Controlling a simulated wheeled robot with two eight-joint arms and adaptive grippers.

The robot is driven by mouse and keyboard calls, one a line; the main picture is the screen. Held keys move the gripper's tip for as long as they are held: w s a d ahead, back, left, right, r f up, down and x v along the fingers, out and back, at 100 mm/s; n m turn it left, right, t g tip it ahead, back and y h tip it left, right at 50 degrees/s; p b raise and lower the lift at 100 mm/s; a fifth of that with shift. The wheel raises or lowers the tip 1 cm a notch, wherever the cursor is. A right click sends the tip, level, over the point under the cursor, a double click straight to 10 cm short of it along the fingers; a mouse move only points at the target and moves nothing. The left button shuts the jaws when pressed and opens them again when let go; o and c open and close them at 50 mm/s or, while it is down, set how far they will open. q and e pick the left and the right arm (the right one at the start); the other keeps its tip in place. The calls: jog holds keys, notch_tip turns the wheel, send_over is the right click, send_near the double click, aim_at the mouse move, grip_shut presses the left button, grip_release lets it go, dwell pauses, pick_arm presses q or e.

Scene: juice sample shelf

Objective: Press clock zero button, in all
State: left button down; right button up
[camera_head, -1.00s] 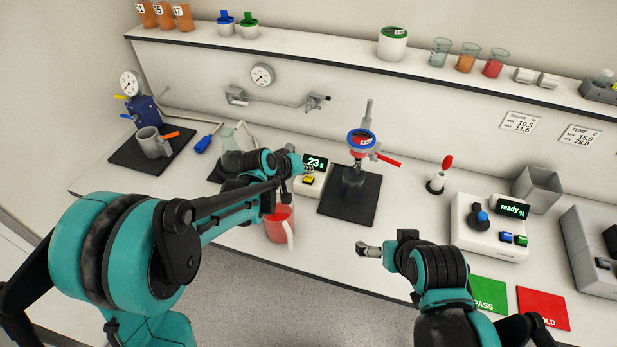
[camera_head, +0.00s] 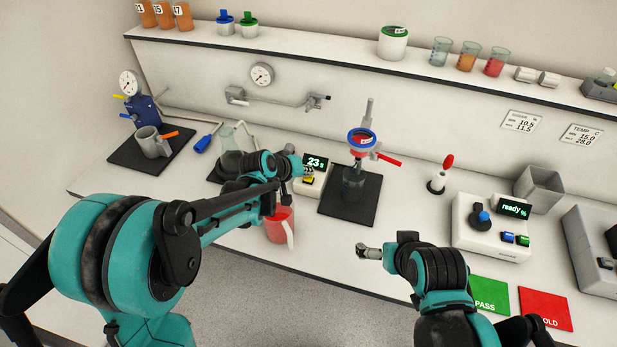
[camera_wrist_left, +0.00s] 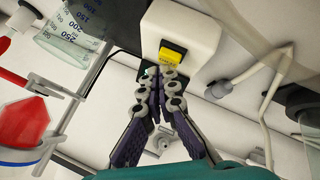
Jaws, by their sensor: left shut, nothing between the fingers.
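The clock (camera_head: 316,163) is a small white box on the bench, with a dark display reading 23 s in green. Its yellow button (camera_head: 308,180) sits on the front part. In the left wrist view the yellow button (camera_wrist_left: 173,52) is clear on the white box. My left gripper (camera_head: 306,172) is shut and empty at the clock. In the left wrist view its closed fingertips (camera_wrist_left: 170,76) lie just below the button in the picture and overlap the box; contact cannot be told. My right gripper (camera_head: 366,251) is over the bench's front edge, too small to read.
A red-filled jug (camera_head: 279,226) stands under my left forearm. Right of the clock is a dark mat (camera_head: 345,207) with a beaker and a red-valved funnel on a stand. A flask (camera_head: 230,160) stands to the left. A meter reading ready (camera_head: 488,235) is further right.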

aim_at(307, 178)
pick_arm(q)
jog(key=shift+f, duration=0.25)
jog(key=shift+s+f+b, duration=0.35)
jog(key=shift+f+b, duration=0.15)
jog(key=shift+b, duration=0.15)
dwell(0.6)
jog(key=shift+w+r+p, duration=0.15)
jog(key=shift+r+p, duration=0.2)
jog(key=shift+r, duration=0.05)
jog(key=shift+w+r, duration=0.2)
jog(key=shift+r, duration=0.15)
jog(key=shift+r+p, duration=2.15)
jog(key=shift+r, duration=0.45)
jog(key=shift+f, duration=0.1)
